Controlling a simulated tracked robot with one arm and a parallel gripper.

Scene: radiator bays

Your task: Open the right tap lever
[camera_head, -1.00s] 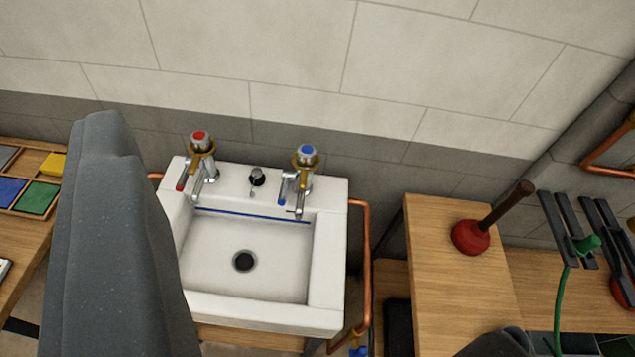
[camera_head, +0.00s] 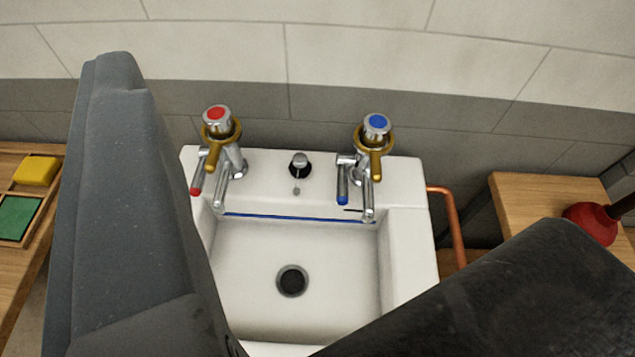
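The right tap (camera_head: 372,150) stands on the back ledge of the white sink (camera_head: 408,235). It has a blue cap, a brass collar and a chrome spout. Its lever (camera_head: 343,185) has a blue tip and hangs down at the tap's left side. The left tap (camera_head: 217,140) has a red cap and a red-tipped lever. My gripper (camera_head: 335,145) is open, with one grey finger at the left and a dark finger at the lower right. The taps show between the fingers, and nothing is held. The fingers hide the sink's lower corners.
A black-based knob (camera_head: 300,165) sits between the taps. A copper pipe (camera_head: 451,225) runs down right of the sink. A red plunger (camera_head: 590,223) stands on a wooden surface (camera_head: 530,200) at the right. A tray with a yellow block (camera_head: 36,171) is at the left.

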